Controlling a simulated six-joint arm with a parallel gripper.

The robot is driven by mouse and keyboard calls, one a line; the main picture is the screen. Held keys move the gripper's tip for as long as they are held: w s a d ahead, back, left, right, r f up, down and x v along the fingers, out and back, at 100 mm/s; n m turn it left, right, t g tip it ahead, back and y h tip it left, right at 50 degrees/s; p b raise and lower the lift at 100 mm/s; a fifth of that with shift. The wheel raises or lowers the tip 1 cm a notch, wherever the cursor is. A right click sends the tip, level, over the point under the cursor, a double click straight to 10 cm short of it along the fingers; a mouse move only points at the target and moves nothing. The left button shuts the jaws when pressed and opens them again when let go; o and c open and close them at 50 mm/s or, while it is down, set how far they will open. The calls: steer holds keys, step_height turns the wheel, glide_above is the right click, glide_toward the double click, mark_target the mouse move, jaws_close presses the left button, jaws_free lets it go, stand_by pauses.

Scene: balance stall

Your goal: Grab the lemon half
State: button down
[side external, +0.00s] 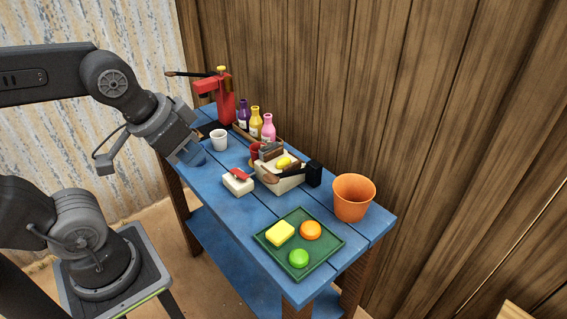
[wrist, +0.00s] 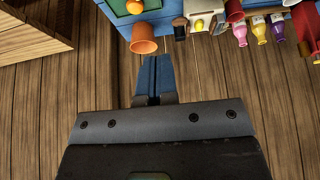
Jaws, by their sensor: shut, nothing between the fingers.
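In the wrist view the yellow piece (wrist: 199,25) is small, near the top edge. My gripper (side external: 191,155) is over the table's left end, left of the container and well apart from it. In the wrist view its blue fingers (wrist: 153,78) are together with nothing between them. Part of the container's contents is hidden by overlapping items.
A green tray (side external: 270,256) with a yellow block, an orange piece and a green piece is at the front. An orange pot (side external: 353,200) stands right of the container. A white cup (side external: 218,139), a red press (side external: 222,105) and several bottles (side external: 255,123) stand toward the back.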

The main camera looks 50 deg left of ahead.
steer(key=c, duration=1.8)
jaws_free()
steer(key=shift+c, duration=0.2)
steer(key=o, duration=1.1)
steer(key=shift+o, duration=0.2)
steer(key=m+g, duration=0.6)
steer(key=m, duration=1.4)
glide_above(282, 156)
step_height(282, 156, down, 8)
step_height(282, 156, down, 13)
steer(key=shift+d+f, duration=0.1)
steer(key=shift+f, duration=0.1)
